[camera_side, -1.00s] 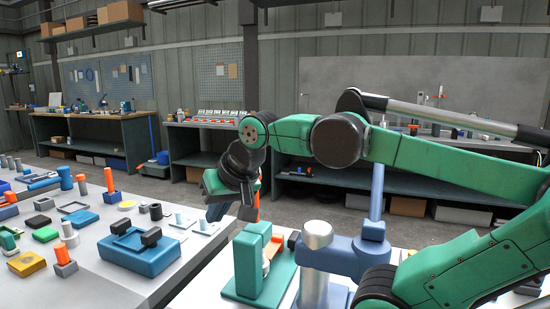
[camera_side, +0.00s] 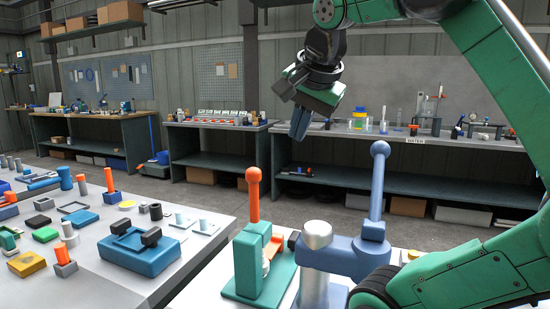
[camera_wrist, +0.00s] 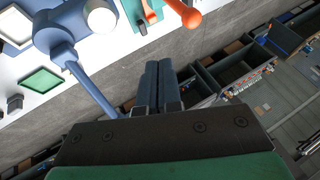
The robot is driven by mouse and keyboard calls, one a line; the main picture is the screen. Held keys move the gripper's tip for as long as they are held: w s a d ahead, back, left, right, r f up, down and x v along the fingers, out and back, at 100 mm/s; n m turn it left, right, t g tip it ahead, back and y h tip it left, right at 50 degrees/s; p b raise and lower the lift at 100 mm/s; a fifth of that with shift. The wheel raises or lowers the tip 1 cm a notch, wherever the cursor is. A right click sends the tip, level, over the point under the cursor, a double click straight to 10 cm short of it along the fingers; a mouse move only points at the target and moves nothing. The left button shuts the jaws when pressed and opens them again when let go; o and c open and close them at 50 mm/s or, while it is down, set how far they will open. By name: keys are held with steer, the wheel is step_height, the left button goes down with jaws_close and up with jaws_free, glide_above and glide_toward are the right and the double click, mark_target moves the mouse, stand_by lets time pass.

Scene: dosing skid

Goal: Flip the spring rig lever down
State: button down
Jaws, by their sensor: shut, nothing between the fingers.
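A green rig (camera_side: 247,262) stands on the front bench with an upright orange lever (camera_side: 254,195) ending in a ball. Beside it on the right is a blue rig (camera_side: 345,256) around a silver cylinder (camera_side: 317,236), with an upright blue lever (camera_side: 378,190). I cannot tell by label which is the spring rig. My gripper (camera_side: 299,128) is shut and empty, in the air above and between the two levers, apart from both. In the wrist view, my closed fingers (camera_wrist: 159,85) lie between the blue lever (camera_wrist: 95,95) and the orange lever (camera_wrist: 185,12).
A left bench (camera_side: 90,280) holds a blue tray-like block (camera_side: 138,248) and several small coloured parts. Back benches with glassware (camera_side: 398,118) stand across the floor. The air around my gripper is free; the two upright levers rise below it.

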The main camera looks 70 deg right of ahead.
mark_target(255, 171)
steer(key=w+d+f, duration=0.5)
steer(key=w+f, duration=0.2)
steer(key=f, duration=0.2)
steer(key=shift+w, duration=0.25)
steer(key=shift+w, duration=0.1)
stand_by(0.3)
steer(key=shift+w+r+n+g, duration=0.2)
steer(key=shift+w+n+g, duration=0.1)
steer(key=shift+w+g, duration=0.7)
steer(key=w+f+n+g, duration=0.1)
steer(key=w+f+g, duration=0.2)
steer(key=w, duration=0.8)
steer(key=shift+f+g, duration=0.4)
steer(key=shift+f, duration=0.2)
